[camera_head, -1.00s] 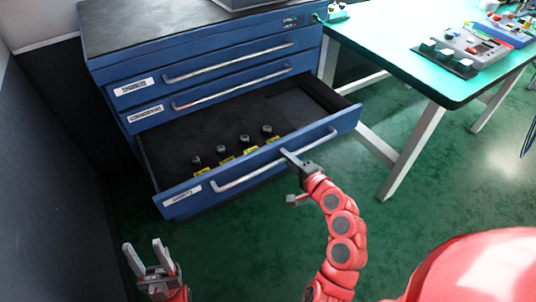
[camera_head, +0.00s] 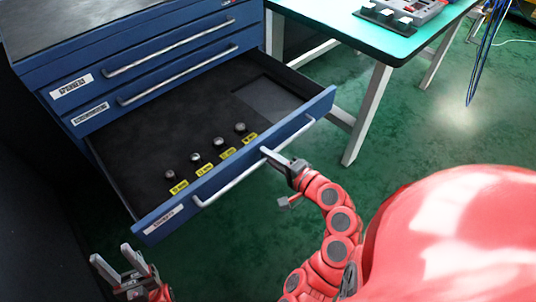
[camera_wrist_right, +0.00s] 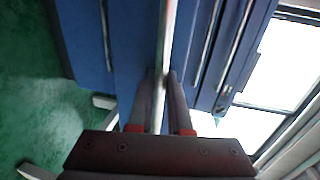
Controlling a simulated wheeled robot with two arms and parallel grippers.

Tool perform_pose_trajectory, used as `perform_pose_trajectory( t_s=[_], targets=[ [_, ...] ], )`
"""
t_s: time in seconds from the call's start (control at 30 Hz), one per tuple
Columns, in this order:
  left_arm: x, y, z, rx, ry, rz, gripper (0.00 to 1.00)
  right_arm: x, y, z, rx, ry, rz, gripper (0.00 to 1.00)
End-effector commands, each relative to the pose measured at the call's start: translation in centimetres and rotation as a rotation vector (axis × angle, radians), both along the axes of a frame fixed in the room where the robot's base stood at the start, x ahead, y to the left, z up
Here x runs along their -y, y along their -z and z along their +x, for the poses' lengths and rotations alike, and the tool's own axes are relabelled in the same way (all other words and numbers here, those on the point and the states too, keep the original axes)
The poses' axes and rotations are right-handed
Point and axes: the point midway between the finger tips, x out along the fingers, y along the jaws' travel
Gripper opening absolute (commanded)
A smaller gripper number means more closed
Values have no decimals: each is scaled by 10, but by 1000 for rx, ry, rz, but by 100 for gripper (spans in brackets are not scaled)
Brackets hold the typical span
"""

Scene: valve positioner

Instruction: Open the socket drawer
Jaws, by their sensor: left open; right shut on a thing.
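The socket drawer (camera_head: 160,227) is the lowest blue drawer of the cabinet and stands well pulled out in the head view. Several sockets (camera_head: 195,157) with yellow labels stand on its dark floor. My right gripper (camera_head: 272,156) is shut on the drawer's long silver handle (camera_head: 232,184). In the right wrist view the handle (camera_wrist_right: 168,40) runs between the two fingers (camera_wrist_right: 160,90). My left gripper (camera_head: 110,256) is open and empty, in front of the drawer's left end and apart from it.
Two more drawers (camera_head: 170,50) above are closed. A green-topped table (camera_head: 350,36) with devices on it stands to the right of the cabinet, its white leg (camera_head: 367,115) near the drawer's right end. A dark wall is at left. Green floor is clear in front.

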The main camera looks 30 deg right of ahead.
Motion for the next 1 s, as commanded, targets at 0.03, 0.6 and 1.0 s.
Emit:
perform_pose_trajectory(
  t_s=[0.03,0.6,1.0],
  targets=[
    [0,0,0,0,0,0,50,0,1,0,-3,0,0,0],
    [0,-12,0,0,0,0,50,5,-4,-10,-5,6,2,30],
    [0,-48,0,0,0,0,50,24,-16,-65,-4,9,2,30]
  ],
)
